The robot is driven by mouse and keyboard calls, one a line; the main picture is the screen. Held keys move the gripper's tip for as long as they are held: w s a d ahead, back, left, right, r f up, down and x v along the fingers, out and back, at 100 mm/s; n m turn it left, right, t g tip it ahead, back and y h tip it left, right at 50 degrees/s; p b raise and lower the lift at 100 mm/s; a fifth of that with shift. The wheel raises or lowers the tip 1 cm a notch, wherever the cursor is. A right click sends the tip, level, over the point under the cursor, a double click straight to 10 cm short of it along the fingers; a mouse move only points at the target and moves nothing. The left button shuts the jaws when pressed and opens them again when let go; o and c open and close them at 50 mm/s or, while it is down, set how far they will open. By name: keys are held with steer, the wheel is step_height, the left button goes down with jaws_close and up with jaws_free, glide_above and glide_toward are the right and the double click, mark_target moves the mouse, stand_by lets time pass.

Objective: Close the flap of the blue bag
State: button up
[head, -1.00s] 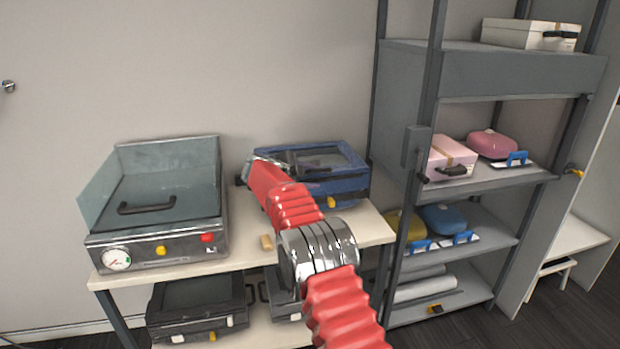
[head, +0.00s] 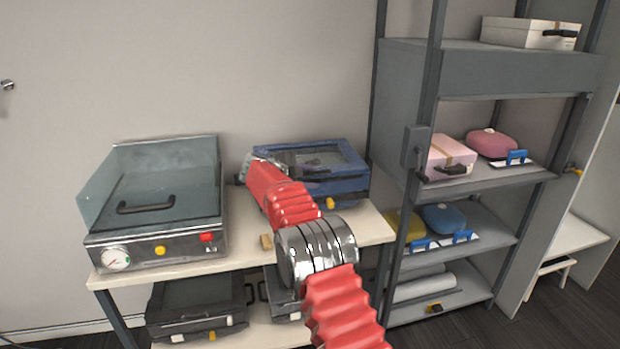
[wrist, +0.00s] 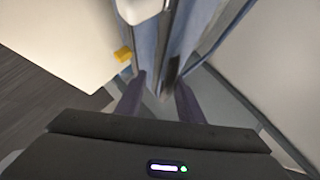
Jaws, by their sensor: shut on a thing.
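A blue case (head: 350,187) with a windowed lid (head: 330,158) stands at the right of the table; it is the blue thing that my arm reaches. Its lid looks low, but I cannot tell whether it is fully down. In the head view my red arm covers its left part and hides my fingertips. In the wrist view my gripper (wrist: 161,88) is shut on a narrow dark part at the blue case; it may be the handle, but this is unclear. A yellow knob (head: 330,203) is on the case's front. A rounded blue bag-like thing (head: 443,217) lies on the shelf.
A grey machine (head: 150,245) with a glass cover fills the table's left. A grey shelf rack (head: 490,75) stands close on the right. Dark cases (head: 197,303) sit below.

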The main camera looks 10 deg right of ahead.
steer(key=v, duration=1.3)
steer(key=shift+r, duration=0.15)
steer(key=shift+n, duration=0.3)
steer(key=s+a+f+n+g+y, duration=0.2)
steer(key=s+f+n, duration=0.2)
steer(key=f+n, duration=0.45)
steer(key=s+d+f+n+g+y, duration=0.1)
steer(key=s+f+n+g+y, duration=0.1)
steer(key=s+n, duration=0.5)
steer(key=s+d+r+n+y, duration=0.2)
steer(key=s, duration=1.2)
steer(key=s+d+r+n+t+y, duration=0.1)
steer(key=s+d+r+n+y, duration=0.1)
steer(key=s, duration=1.1)
steer(key=s+d+r+n+y, duration=0.1)
steer(key=s+d+r, duration=0.3)
steer(key=s, duration=1)
steer(key=shift+s+n+t+y, duration=0.3)
steer(key=shift+s+n+y, duration=0.05)
steer(key=shift+n+y, duration=0.1)
